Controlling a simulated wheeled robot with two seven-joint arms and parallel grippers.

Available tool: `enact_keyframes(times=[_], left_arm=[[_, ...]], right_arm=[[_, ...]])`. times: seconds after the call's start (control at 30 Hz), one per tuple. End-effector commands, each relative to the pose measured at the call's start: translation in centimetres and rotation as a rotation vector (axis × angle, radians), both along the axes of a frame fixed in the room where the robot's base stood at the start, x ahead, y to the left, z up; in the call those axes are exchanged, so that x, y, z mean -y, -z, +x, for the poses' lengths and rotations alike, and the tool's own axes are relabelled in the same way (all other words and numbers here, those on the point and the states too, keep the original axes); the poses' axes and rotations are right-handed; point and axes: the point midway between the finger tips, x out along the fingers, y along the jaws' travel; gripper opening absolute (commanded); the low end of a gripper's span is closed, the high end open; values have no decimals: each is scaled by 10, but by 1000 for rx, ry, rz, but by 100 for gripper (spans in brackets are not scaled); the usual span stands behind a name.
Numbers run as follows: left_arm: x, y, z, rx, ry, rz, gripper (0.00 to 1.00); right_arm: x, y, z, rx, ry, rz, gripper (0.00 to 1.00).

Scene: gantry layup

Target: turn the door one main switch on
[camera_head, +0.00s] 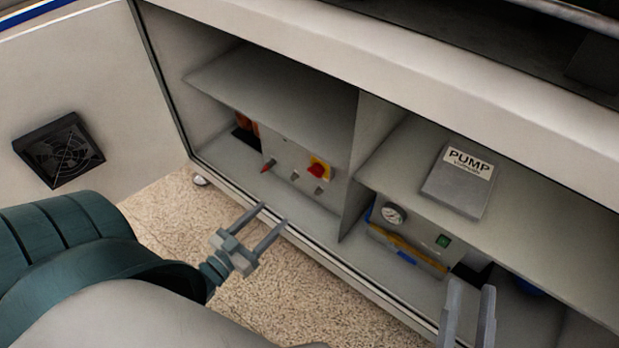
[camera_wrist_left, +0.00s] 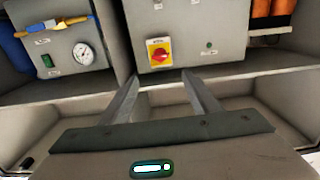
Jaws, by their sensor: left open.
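The main switch is a red rotary knob (camera_head: 319,169) on a yellow plate, mounted on a grey box (camera_head: 298,172) in the left open bay of the cabinet. It shows near the middle of the left wrist view (camera_wrist_left: 159,54); its on or off position is too small to tell. My left gripper (camera_head: 273,213) is open and empty, in front of that bay. In the left wrist view its fingers (camera_wrist_left: 160,76) point toward the switch, apart from it. My right gripper (camera_head: 471,288) shows two parted fingers at the lower right, with nothing between them.
A pump unit with a gauge (camera_head: 393,214) and a green switch (camera_head: 443,241) stands in the right bay. A "PUMP" box (camera_head: 459,181) lies on the shelf above. The left door (camera_head: 93,90), with a fan, stands open. Shelves and a divider (camera_head: 366,165) bound the bays.

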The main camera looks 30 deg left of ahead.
Motion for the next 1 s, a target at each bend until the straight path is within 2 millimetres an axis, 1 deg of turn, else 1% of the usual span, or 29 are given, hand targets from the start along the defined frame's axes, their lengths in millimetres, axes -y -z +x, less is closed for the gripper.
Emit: enact_keyframes(times=[0.17,0.37,0.57,1.0], left_arm=[[1,0,7,0,0,0,56],[2,0,28,2,0,0,56],[5,0,62,4,1,2,56],[11,1,140,2,0,1,56]], right_arm=[[0,-2,-1,12,2,4,31],[1,-8,-6,53,2,21,31],[2,-21,-16,134,4,53,31],[17,-46,-9,280,34,86,31]])
